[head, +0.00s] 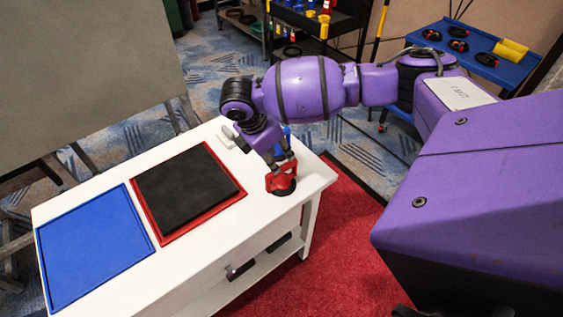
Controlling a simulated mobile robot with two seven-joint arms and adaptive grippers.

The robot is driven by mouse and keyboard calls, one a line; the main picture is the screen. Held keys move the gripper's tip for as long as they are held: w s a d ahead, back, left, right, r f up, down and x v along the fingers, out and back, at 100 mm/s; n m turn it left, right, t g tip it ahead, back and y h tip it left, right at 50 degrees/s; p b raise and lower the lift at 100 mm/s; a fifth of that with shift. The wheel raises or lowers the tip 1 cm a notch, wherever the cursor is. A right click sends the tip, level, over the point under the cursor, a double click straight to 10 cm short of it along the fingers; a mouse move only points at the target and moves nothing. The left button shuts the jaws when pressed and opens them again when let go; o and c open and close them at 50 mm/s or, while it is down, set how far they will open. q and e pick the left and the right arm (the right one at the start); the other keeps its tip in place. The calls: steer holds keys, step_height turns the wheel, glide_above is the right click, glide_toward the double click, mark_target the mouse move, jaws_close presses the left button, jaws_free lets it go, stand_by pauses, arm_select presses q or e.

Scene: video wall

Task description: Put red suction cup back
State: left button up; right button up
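The red suction cup (281,178), with a dark round base, stands upright near the right end of the white table (205,252). My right gripper (279,160) points down at the top of the red suction cup, with its fingers close around it or touching it. The fingers and the cup overlap in the view, so I cannot tell whether they are closed on it. A blue object (284,138) shows partly behind the gripper; the gripper hides some of it. My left gripper is not in view.
A blue panel (92,246) and a black panel in a red frame (188,190) lie on the table. A small grey object (228,135) is at its back edge. A blue-topped cart (470,68) with black items stands at the back right. Red carpet (340,240) lies right of the table.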

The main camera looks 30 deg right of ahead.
steer(key=v, duration=0.5)
steer(key=shift+r, duration=0.1)
stand_by(0.3)
steer(key=s+a+f+m+y, duration=0.5)
steer(key=s+a+f, duration=1.05)
steer(key=s, duration=0.25)
steer(key=s+d+m+h, duration=0.1)
steer(key=s+d+m, duration=0.55)
steer(key=s, duration=0.35)
steer(key=s+d+m+h, duration=0.1)
steer(key=s+d+m, duration=0.5)
steer(key=s, duration=0.4)
steer(key=w+a+f+t+y, duration=0.1)
steer(key=w+a+f+t, duration=0.3)
steer(key=w+f+t, duration=0.3)
step_height(320, 180, down, 3)
steer(key=shift+w+a+f+m+t+p, duration=0.25)
steer(key=shift+w+a+m+t+p, duration=0.15)
steer(key=shift+w, duration=0.7)
